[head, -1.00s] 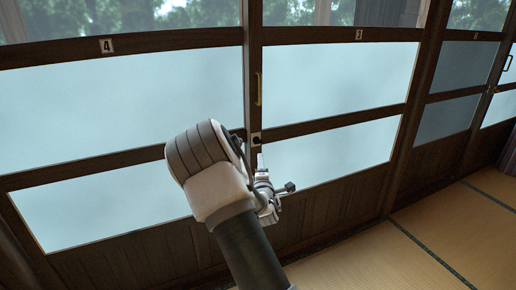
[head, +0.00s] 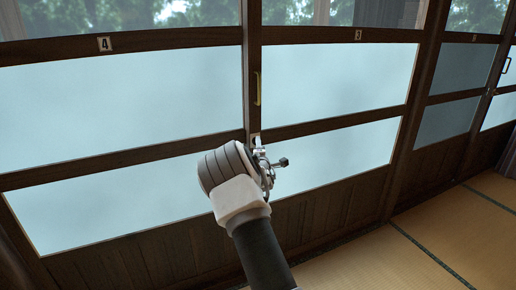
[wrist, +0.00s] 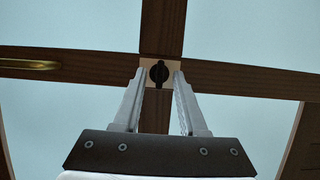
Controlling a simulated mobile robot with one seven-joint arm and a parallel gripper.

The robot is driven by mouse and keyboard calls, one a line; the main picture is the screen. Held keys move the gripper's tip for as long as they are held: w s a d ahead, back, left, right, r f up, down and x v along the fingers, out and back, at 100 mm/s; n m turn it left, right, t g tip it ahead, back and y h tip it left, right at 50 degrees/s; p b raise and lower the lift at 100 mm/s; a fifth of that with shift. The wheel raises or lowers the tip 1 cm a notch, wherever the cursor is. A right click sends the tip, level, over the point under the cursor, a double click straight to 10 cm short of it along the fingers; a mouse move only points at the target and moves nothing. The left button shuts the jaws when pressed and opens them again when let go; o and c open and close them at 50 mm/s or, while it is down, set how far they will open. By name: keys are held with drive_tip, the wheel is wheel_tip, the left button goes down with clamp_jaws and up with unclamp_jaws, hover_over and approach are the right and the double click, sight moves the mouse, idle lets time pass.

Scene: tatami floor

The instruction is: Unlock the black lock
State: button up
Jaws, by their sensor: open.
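The black lock (wrist: 159,73) is a small dark round piece with a raised grip, on a pale square plate on the wooden door frame. In the wrist view it lies between and just beyond the tips of my gripper (wrist: 158,74). The two pale fingers are apart, one on each side of the lock. Whether they touch it cannot be told. In the head view my gripper (head: 257,142) is at the middle post below the brass handle, and it hides the black lock; only a bit of the pale plate shows.
Sliding doors with frosted panes (head: 120,95) and wooden frames fill the view, with labels 4 (head: 104,44) and 3 (head: 358,35). A brass handle (head: 258,89) sits above the lock, also seen in the wrist view (wrist: 30,65). Open tatami floor (head: 400,262) lies at lower right.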

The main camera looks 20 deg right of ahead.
drive_tip(key=shift+w+d, duration=0.1)
drive_tip(key=shift+w, duration=0.05)
clamp_jaws()
drive_tip(key=shift+r, duration=0.1)
idle(0.5)
drive_tip(key=shift+d+r+m+g+y+p, duration=0.2)
drive_tip(key=shift+m+g+y+p, duration=0.35)
drive_tip(key=shift+m+y+p, duration=1.2)
drive_tip(key=shift+d+r+m+g+y+p, duration=0.15)
drive_tip(key=shift+m+g+y+p, duration=0.35)
drive_tip(key=shift+m+p, duration=2.45)
drive_tip(key=shift+d+r+m+g+y+p, duration=0.15)
drive_tip(key=shift+m+g+y+p, duration=0.4)
drive_tip(key=shift+m+y+p, duration=1.2)
drive_tip(key=shift+m+h+p, duration=0.35)
drive_tip(key=shift+h+p, duration=0.25)
drive_tip(key=shift+p, duration=0.4)
